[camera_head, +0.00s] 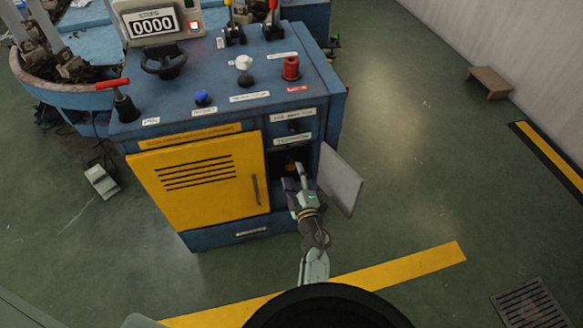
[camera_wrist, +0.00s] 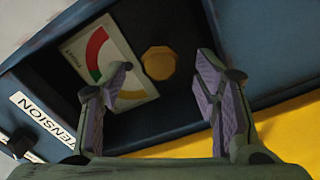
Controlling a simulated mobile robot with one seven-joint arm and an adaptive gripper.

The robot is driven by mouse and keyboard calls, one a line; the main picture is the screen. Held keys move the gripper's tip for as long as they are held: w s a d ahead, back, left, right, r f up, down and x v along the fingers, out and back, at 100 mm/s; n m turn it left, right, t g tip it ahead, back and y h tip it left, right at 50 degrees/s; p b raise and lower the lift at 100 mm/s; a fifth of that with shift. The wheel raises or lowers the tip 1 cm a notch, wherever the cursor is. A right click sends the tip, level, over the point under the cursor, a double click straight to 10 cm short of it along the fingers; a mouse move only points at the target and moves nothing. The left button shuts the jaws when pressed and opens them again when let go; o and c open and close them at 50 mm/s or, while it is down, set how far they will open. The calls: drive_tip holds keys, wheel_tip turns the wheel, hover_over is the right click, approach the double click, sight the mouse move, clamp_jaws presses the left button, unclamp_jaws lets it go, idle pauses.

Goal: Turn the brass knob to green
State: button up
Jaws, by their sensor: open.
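The brass knob (camera_wrist: 158,62) is a faceted yellow-gold knob inside a dark recess in the wrist view. A white gauge card (camera_wrist: 104,58) with red, yellow and green zones lies to its left; no pointer is clear to me. My gripper (camera_wrist: 165,82) is open, its two purple-padded fingers apart, with the knob showing in the gap beyond the tips. The fingers appear short of the knob, and the left finger covers part of the gauge. In the head view my gripper (camera_head: 294,184) reaches into the small open compartment of the blue machine (camera_head: 213,115).
The compartment's grey door (camera_head: 341,180) stands open just right of my gripper. A yellow louvred door (camera_head: 203,182) is shut on the left. A TENSION label (camera_wrist: 38,117) marks the recess edge. Knobs and levers stand on the machine top.

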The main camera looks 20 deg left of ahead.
drive_tip(key=v, duration=0.7)
drive_tip(key=shift+s+d, duration=0.1)
drive_tip(key=shift+s, duration=0.05)
